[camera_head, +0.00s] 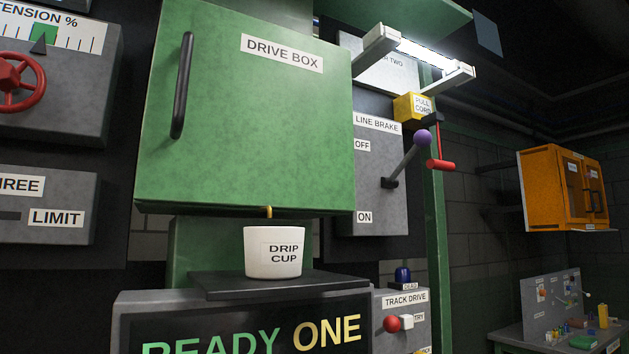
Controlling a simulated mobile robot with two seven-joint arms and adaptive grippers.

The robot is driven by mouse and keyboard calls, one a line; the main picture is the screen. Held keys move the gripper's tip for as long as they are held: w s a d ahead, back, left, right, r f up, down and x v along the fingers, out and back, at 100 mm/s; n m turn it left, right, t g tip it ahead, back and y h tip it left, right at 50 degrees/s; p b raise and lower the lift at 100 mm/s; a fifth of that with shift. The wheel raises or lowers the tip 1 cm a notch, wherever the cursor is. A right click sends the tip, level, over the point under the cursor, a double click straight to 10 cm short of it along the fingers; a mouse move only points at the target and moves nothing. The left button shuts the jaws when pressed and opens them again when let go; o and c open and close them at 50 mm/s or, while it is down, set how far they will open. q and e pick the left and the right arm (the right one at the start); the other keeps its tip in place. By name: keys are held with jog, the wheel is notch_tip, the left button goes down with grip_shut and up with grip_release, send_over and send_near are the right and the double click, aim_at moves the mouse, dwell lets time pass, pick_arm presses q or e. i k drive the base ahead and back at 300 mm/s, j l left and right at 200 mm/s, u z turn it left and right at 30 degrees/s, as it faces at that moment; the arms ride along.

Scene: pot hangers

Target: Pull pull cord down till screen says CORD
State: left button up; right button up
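The handle hangs just right of the purple-knobbed brake lever. The screen (250,337) at the bottom reads READY ONE; its lower part is cut off by the frame edge. Neither of my grippers is in view.
The LINE BRAKE lever (406,158) with its purple knob stands out close to the cord handle. A green DRIVE BOX (255,110) is shut, with a white DRIP CUP (273,252) below. An orange cabinet (560,190) hangs at the right.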

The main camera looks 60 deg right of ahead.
aim_at(438, 164)
jog(key=z, duration=0.45)
jog(key=l+z, duration=0.1)
jog(key=z, duration=0.75)
jog(key=l+z, duration=0.1)
jog(key=z, duration=0.8)
jog(key=l+z, duration=0.1)
jog(key=z, duration=0.3)
jog(key=l+u, duration=0.15)
jog(key=u, duration=0.55)
jog(key=l+u, duration=0.35)
jog(key=l, duration=0.15)
jog(key=k+l+u, duration=0.15)
jog(key=l+u, duration=0.15)
jog(key=l, duration=0.15)
jog(key=k+l+u, duration=0.1)
jog(key=l, duration=0.2)
jog(key=k+l, duration=0.15)
jog(key=l, duration=0.15)
jog(key=k+l+u, duration=0.15)
jog(key=l, duration=0.2)
